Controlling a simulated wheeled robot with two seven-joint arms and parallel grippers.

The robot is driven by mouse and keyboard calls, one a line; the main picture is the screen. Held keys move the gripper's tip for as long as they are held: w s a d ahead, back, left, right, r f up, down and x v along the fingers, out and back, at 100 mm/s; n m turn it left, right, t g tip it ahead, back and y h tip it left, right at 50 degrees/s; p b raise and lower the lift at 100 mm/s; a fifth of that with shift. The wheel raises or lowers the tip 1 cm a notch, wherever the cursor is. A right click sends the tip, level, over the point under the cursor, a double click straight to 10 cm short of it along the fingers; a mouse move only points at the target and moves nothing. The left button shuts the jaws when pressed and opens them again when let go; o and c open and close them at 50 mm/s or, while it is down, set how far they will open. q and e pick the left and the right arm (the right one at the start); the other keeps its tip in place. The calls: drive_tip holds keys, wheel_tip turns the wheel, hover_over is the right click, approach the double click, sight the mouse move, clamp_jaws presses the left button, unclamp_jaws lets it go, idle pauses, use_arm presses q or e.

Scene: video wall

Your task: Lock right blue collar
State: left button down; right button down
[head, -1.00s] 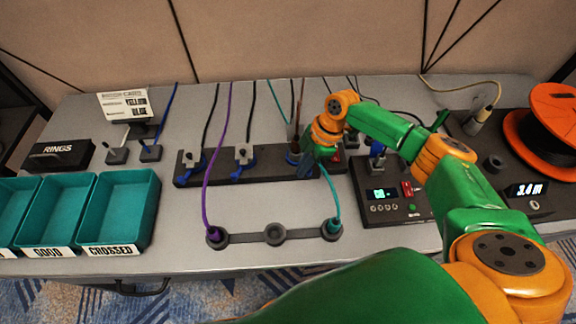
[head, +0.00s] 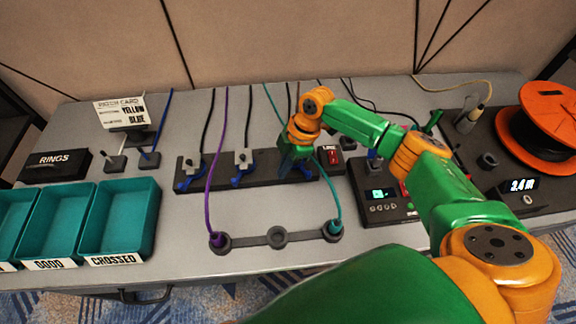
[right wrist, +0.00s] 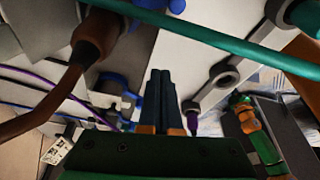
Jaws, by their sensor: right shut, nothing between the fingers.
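The black socket strip (head: 220,180) on the bench carries two plugs with blue collars, the left one (head: 190,181) and the middle one (head: 241,177). The right end of the strip, with its blue collar, is largely hidden by my right gripper (head: 291,171) in the head view. The right wrist view shows my right gripper (right wrist: 166,100) shut, with nothing between its fingers. A brown plug (right wrist: 95,38) is at upper left there, and a blue part (right wrist: 160,4) is cut off at the top edge, apart from the fingertips. I cannot tell the collar's lock position. My left gripper is not in view.
A teal cable (right wrist: 225,45) crosses near the fingers, ending at a dark holder bar (head: 256,240). A purple cable (head: 217,160) runs to its left end. A red switch (head: 333,157) and a display box (head: 380,195) stand right of the gripper. Teal trays (head: 120,220) are at left.

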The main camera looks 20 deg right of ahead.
drive_tip(key=v, duration=0.7)
drive_tip(key=shift+d+r+b, duration=0.3)
drive_tip(key=shift+r+b, duration=0.05)
drive_tip(key=shift+d, duration=0.1)
